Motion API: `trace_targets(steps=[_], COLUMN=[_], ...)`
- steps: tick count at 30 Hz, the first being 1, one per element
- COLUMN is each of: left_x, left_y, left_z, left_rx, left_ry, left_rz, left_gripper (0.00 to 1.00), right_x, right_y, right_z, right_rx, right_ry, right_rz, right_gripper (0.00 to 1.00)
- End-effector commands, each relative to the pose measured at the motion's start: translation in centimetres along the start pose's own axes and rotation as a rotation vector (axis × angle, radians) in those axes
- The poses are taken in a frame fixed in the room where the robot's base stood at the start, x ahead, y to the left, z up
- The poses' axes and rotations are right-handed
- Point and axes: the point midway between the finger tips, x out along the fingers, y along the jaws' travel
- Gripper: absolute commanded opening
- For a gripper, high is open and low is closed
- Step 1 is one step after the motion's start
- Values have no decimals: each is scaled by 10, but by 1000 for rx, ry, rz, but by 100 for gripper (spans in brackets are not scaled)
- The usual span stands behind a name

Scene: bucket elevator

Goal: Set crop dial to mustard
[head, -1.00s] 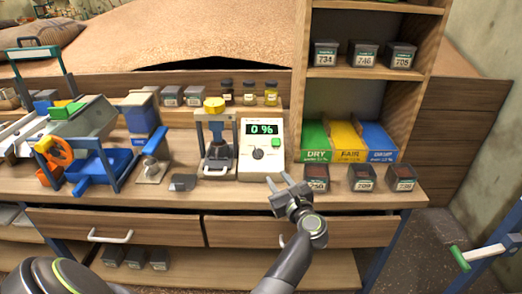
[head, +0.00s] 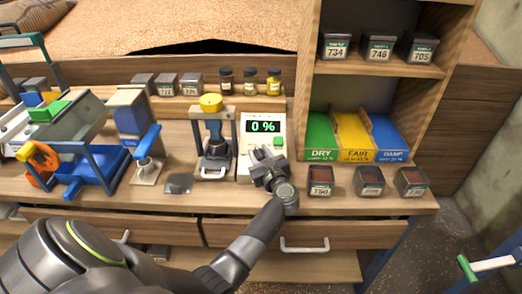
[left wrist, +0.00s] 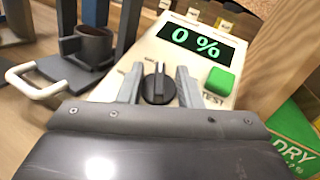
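The moisture meter is a white box (head: 244,165) on the bench. Its lit display (left wrist: 195,42) reads 0 %, with a green TEST button (left wrist: 219,81) below it. The round black crop dial (left wrist: 158,90) has a raised grip bar pointing roughly up the panel. My left gripper (head: 264,155) is in front of the meter and hides the dial in the head view. In the left wrist view its two fingers (left wrist: 159,72) stand apart, one on each side of the dial, with gaps showing. The dial's labels are mostly hidden or too small to read. My right gripper is not in view.
A press with a yellow knob (head: 211,103) stands just left of the meter. DRY, FAIR and DAMP bins (head: 356,136) stand to the right, with several small labelled boxes (head: 369,181) in front. A wooden post (head: 303,80) rises right of the meter.

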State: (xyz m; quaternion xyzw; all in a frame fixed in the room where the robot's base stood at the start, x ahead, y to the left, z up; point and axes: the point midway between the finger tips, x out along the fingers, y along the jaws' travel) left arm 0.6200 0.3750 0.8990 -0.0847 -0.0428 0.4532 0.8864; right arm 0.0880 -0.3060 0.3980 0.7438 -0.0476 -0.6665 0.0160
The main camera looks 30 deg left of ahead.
Motion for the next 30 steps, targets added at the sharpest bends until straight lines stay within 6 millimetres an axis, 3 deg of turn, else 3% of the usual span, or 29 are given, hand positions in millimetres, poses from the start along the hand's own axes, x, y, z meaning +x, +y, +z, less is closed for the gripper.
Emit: trace_targets(steps=[5, 12, 22, 30], left_x=[0, 0, 0, 1], left_y=[0, 0, 0, 3], left_z=[0, 0, 0, 1], left_rx=[0, 1, 9, 63], left_ry=[0, 0, 1, 0], left_rz=[0, 0, -17, -133], left_gripper=[30, 0, 0, 0], right_x=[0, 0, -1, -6], right_y=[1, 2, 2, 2], right_z=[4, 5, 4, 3], right_rx=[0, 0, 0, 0], right_ry=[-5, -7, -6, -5], right_rz=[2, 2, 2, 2], right_gripper=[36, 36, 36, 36])
